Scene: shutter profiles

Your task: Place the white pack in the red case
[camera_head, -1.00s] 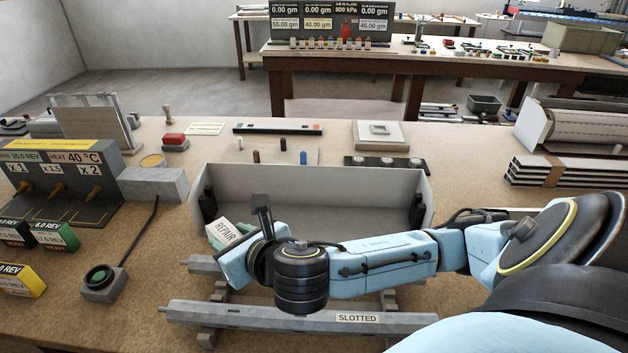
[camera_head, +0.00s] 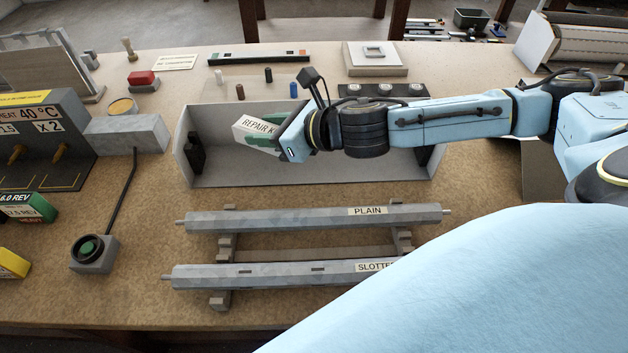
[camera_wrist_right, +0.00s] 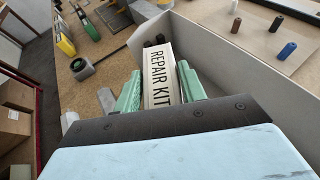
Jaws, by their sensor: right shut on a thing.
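The white pack (camera_head: 257,128), lettered REPAIR KIT, is held by my right gripper (camera_head: 268,137) over the left part of an open grey tray. In the right wrist view the pack (camera_wrist_right: 159,75) stands between the two green fingers of the right gripper (camera_wrist_right: 160,90), which are shut on it. I cannot tell whether the pack touches the tray. No red case shows clearly in these frames. My left gripper is not in view.
The grey tray (camera_head: 183,160) has raised walls. Two shutter profiles, PLAIN (camera_head: 300,216) and SLOTTED (camera_head: 280,273), lie on supports in front. A red-topped block (camera_head: 143,79), a grey block (camera_head: 127,135) and a green button box (camera_head: 94,252) stand to the left.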

